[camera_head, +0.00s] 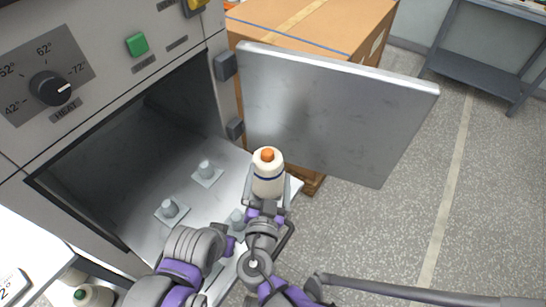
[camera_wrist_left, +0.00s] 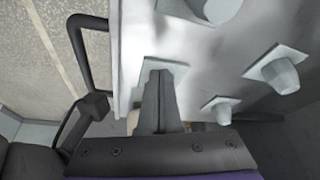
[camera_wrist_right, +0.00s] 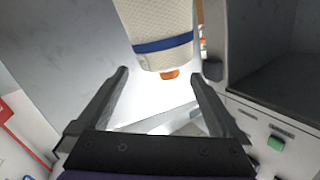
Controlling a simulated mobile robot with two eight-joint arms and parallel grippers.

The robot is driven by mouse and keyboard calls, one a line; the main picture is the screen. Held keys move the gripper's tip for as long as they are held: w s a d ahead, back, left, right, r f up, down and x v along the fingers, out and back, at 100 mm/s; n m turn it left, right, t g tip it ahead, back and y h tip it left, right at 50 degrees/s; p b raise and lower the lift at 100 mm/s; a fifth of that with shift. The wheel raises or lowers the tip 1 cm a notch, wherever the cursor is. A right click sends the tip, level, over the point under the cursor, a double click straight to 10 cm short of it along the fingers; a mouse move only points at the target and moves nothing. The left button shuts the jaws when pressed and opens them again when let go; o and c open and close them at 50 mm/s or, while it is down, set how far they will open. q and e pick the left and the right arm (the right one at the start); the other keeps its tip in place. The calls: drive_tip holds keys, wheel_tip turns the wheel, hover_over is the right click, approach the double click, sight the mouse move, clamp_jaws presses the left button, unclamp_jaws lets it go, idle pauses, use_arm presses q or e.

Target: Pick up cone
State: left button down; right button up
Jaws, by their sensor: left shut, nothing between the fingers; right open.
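The cone (camera_head: 268,179) is a cream bobbin with a dark blue band and an orange tip. It stands upright at the right side of the metal tray (camera_head: 185,238); its base is hidden by my right gripper. My right gripper (camera_head: 267,198) is open, its fingers reaching toward the cone's two sides. In the right wrist view the cone (camera_wrist_right: 158,28) shows upside down, ahead of and between the open fingertips (camera_wrist_right: 160,74). My left gripper (camera_wrist_left: 159,72) is shut and empty, over a square peg base at the tray's edge.
Bare pegs (camera_head: 206,170) on square bases stand on the tray, in front of the open oven chamber. The open metal door (camera_head: 340,115) is close behind and right of the cone, with a cardboard box (camera_head: 310,25) beyond. A green-tipped cone (camera_head: 95,295) sits low at left.

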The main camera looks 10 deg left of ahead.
sight(274, 149)
drive_tip(key=shift+r, duration=0.15)
drive_tip(key=shift+w, duration=0.3)
drive_tip(key=w, duration=0.3)
drive_tip(key=w+a, duration=0.1)
drive_tip(key=w, duration=0.5)
drive_tip(key=shift+a+f, duration=0.15)
drive_tip(key=shift+f, duration=0.25)
clamp_jaws()
